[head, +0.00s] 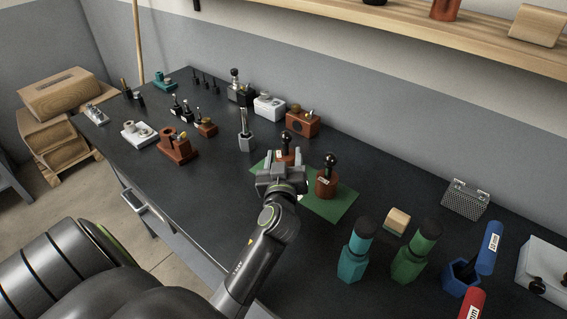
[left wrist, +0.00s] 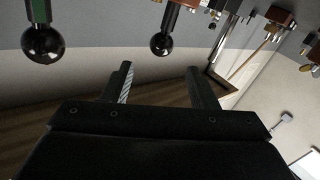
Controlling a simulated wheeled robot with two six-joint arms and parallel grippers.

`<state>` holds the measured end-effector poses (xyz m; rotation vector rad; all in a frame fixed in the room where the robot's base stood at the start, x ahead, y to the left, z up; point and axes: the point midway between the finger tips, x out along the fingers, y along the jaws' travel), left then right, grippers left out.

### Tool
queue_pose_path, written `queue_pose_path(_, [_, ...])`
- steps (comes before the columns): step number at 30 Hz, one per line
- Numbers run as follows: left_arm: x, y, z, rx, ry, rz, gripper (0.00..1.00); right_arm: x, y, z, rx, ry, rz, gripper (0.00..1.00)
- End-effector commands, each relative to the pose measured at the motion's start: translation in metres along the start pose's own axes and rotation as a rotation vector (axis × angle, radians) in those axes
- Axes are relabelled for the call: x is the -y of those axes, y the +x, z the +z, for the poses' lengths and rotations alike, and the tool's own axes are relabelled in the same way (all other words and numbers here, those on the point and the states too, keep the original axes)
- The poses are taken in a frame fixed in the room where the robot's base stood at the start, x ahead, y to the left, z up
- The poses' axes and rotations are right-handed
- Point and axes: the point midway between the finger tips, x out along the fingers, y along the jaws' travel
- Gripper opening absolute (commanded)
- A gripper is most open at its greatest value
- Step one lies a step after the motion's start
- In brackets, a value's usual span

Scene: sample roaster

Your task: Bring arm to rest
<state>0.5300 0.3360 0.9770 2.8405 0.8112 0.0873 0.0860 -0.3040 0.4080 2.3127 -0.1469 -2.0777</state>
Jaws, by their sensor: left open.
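My left gripper (head: 283,168) is in the head view, over the table at the near left part of the green mat (head: 332,208). In the left wrist view its two fingers (left wrist: 163,88) stand apart with nothing between them. A brown piece with a black ball knob (head: 286,148) stands just behind the gripper, its lower part hidden. Another brown piece with a black ball knob (head: 326,180) stands on the mat to the right, apart from the gripper. Ball knobs also show upside down in the left wrist view (left wrist: 163,43). My right gripper is not in view.
A teal bottle-like piece (head: 354,255), a green one (head: 417,253) and a blue holder (head: 461,277) stand at the right. A small steel-grey hexagonal piece (head: 246,141) stands left of the mat. Open dark tabletop (head: 220,185) lies left of the gripper.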

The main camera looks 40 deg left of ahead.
Motion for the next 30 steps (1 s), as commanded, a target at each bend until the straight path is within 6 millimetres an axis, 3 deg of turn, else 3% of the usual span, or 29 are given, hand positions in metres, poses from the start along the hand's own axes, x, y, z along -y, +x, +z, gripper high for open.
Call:
queue_pose_path(6, [0.001, -0.011, -0.001, -0.001, 0.0, -0.002, 0.53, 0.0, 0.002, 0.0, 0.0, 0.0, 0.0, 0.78])
queue_pose_path(22, [0.0, -0.011, -0.002, -0.001, 0.001, -0.001, 0.53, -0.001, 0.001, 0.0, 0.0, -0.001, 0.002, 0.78])
queue_pose_path(30, [-0.008, -0.011, -0.044, -0.001, 0.0, -0.001, 0.53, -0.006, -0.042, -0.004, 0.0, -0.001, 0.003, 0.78])
